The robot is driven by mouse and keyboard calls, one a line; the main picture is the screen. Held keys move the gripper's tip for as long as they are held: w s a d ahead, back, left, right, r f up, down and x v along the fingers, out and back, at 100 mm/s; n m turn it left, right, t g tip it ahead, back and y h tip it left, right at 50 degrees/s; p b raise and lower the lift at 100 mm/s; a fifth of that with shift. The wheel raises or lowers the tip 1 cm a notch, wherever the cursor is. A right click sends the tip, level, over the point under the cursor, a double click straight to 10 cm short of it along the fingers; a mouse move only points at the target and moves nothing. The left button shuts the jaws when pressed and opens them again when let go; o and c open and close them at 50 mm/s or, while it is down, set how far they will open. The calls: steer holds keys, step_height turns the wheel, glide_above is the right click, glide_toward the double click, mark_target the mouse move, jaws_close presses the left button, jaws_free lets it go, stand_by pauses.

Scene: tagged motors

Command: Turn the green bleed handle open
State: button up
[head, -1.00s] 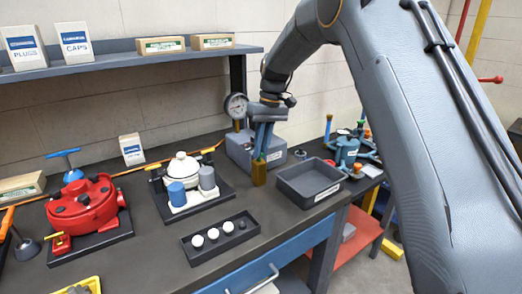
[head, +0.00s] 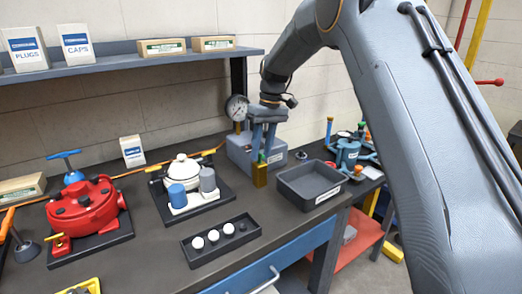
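The brass valve block (head: 260,175) stands upright at the front of a grey gauge unit (head: 240,150), towards the back right of the bench. A small green handle (head: 262,157) shows on top of the block; it is too small to tell its exact angle. My gripper (head: 263,153) points down from above, over the block. Its two blue-grey fingers stand apart, with a gap between them and the green handle showing low in that gap. I cannot tell whether a finger touches the handle.
A round dial gauge (head: 237,107) stands just left of my gripper. An empty grey tray (head: 311,183) lies right of the brass block. A white motor (head: 182,170) and a red motor (head: 84,203) stand to the left. Blue equipment (head: 347,152) stands at the right.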

steer(key=shift+r, duration=0.1)
step_height(320, 180, up, 8)
steer(key=d+b, duration=0.1)
steer(key=b, duration=0.1)
steer(key=shift+w+d+f, duration=0.15)
steer(key=shift+w+f, duration=0.1)
steer(key=shift+w, duration=0.15)
